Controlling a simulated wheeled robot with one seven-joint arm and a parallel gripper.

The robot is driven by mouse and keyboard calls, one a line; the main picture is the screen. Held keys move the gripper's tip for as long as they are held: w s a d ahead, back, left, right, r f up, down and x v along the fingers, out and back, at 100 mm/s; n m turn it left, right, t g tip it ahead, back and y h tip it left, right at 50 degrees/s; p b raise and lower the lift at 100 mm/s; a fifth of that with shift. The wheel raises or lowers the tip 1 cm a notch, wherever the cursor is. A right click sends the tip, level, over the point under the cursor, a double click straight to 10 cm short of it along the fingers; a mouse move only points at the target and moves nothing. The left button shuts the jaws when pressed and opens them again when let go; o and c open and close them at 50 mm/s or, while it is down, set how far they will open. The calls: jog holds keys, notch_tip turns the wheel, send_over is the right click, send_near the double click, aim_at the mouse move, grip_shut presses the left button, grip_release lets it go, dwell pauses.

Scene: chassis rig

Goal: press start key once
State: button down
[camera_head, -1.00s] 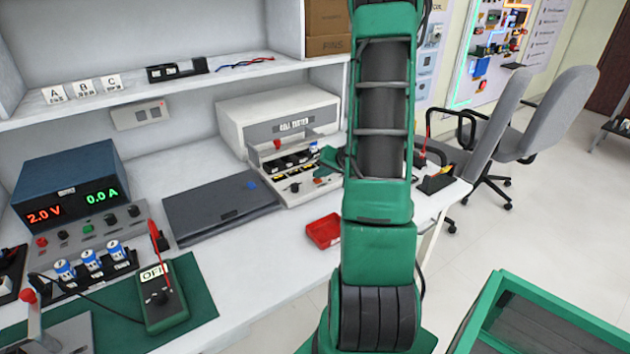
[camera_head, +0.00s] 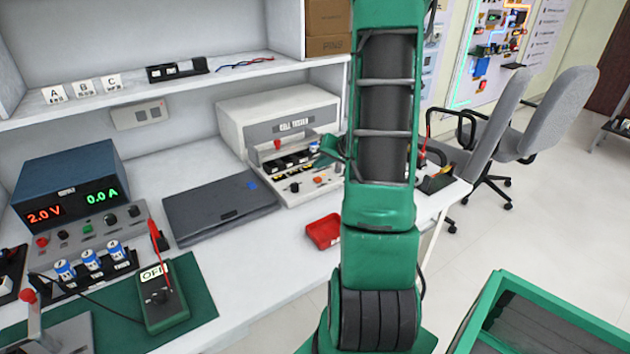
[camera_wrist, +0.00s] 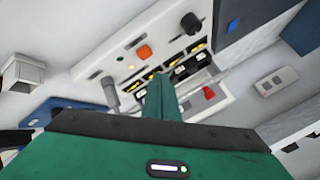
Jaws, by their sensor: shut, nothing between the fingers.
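The white cell tester (camera_head: 290,112) stands on the bench left of my arm, its tray holding several dark cell slots. On its front panel is an orange round key (camera_head: 318,180), which also shows in the wrist view (camera_wrist: 143,51); no start label is readable. A black knob (camera_head: 295,187) sits left of it, and shows in the wrist view (camera_wrist: 190,23). My gripper (camera_head: 331,148) is beside the tester's right end, partly hidden by my arm. In the wrist view my shut, empty green fingers (camera_wrist: 161,80) point toward the panel, apart from the orange key in the picture.
A red lever knob (camera_head: 277,144) stands at the tester's tray. A closed dark laptop-like case (camera_head: 220,209) lies left of the tester, and a red bin (camera_head: 323,231) lies in front. A power supply (camera_head: 70,188) and multimeter (camera_head: 163,297) are farther left.

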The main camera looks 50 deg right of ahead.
jog(key=shift+r, duration=1.4)
jog(key=s+a+r+n+g+y, duration=0.1)
jog(key=s+a+r+n+g, duration=0.1)
jog(key=s+a, duration=0.35)
jog(key=s+a+r+n+g, duration=0.1)
jog(key=s+a+r+g, duration=0.15)
jog(key=a, duration=0.65)
jog(key=s+a+r+g, duration=0.2)
jog(key=s+a, duration=0.3)
jog(key=s, duration=0.4)
jog(key=s+a+r+n+g, duration=0.1)
jog(key=s+a+r+g, duration=0.1)
jog(key=s+a, duration=0.3)
jog(key=s, duration=0.4)
jog(key=shift+a+g, duration=0.25)
jog(key=shift+g, duration=0.1)
